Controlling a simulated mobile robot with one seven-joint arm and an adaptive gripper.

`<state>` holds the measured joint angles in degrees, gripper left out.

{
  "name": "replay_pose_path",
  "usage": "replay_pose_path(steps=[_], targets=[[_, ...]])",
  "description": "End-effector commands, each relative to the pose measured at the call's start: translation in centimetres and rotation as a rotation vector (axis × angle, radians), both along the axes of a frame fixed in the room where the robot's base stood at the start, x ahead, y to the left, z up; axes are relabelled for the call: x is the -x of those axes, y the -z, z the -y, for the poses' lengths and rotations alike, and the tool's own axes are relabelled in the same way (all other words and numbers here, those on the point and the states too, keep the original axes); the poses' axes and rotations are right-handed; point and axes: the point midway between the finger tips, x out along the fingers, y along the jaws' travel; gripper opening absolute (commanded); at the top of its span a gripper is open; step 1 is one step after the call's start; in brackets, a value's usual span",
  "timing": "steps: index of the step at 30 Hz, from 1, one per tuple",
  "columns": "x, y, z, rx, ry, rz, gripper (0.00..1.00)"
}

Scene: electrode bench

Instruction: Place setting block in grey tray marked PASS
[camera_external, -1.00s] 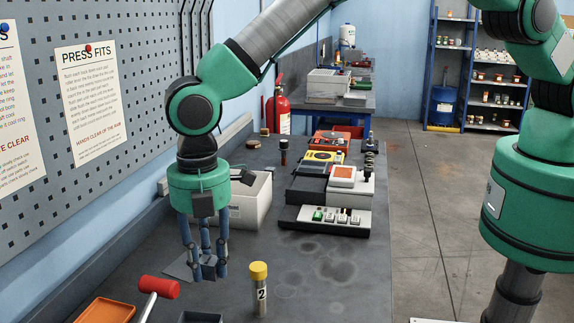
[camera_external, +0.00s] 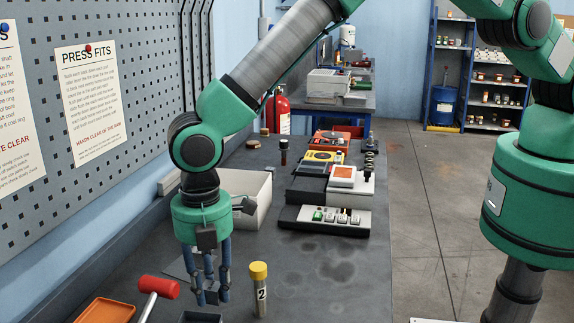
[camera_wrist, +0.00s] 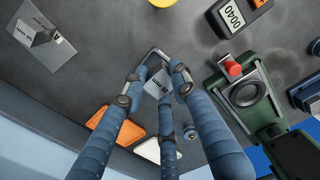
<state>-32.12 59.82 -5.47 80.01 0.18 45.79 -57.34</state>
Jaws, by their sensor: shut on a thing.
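The setting block, a small dark grey block (camera_external: 211,298), is between the fingertips of my gripper (camera_external: 210,292), which is shut on it. My gripper points down at the near left of the bench. A dark grey tray (camera_external: 201,317) shows just below the block, cut off by the lower picture edge. I cannot tell whether the block touches it, and no PASS mark is readable in the external view. In the wrist view my gripper (camera_wrist: 158,88) surrounds a pale lettered surface (camera_wrist: 157,84); the fingers hide much of it, and I cannot tell whether it is block or tray.
A red-headed mallet (camera_external: 158,287) and an orange tray (camera_external: 106,311) lie left of my gripper. A yellow-capped tube marked 2 (camera_external: 259,290) stands close on the right. A bent grey plate (camera_external: 178,265) and a pale bin (camera_external: 248,194) are behind. Open bench lies right of the tube.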

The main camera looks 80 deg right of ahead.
Motion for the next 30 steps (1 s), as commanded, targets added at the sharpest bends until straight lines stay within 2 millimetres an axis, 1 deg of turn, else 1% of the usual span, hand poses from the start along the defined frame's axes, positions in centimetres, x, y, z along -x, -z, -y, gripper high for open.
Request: replay_pose_path(steps=[14,24,27,30], targets=[[-0.1,0.6,0.0,-0.001,0.0,0.002,0.0],[-0.1,3.7,-0.1,-0.001,0.0,0.002,0.0],[-0.1,4.3,-0.1,-0.002,0.0,0.002,0.0],[-0.1,4.4,-0.1,-0.002,0.0,0.003,0.0]])
